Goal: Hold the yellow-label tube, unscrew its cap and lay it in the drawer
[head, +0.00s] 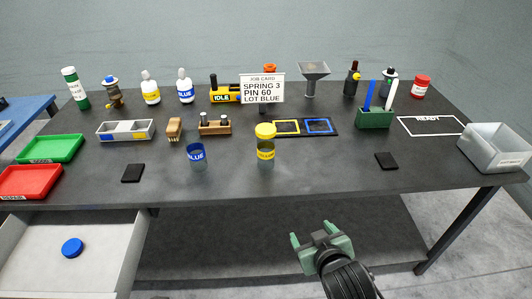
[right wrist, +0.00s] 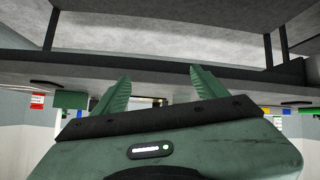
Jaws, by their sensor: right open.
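The yellow-label tube (head: 265,152) stands upright on the dark table near its front edge, with its yellow cap (head: 265,130) on top. The drawer (head: 110,279) is open at the lower left, and a round blue cap (head: 72,248) lies in it. My right gripper (head: 312,232) is open and empty in front of the table, below and to the right of the tube. Its spread green fingers also show in the right wrist view (right wrist: 160,75), with nothing between them. My left gripper is not in view.
A blue-label tube (head: 197,158) stands left of the yellow-label one. Black pads (head: 132,173) (head: 387,161) lie to either side. Behind are a wooden rack (head: 215,128), a job card (head: 262,88) and a pen holder (head: 375,119). Red and green trays (head: 30,181) (head: 50,148) are left, a grey bin (head: 497,147) right.

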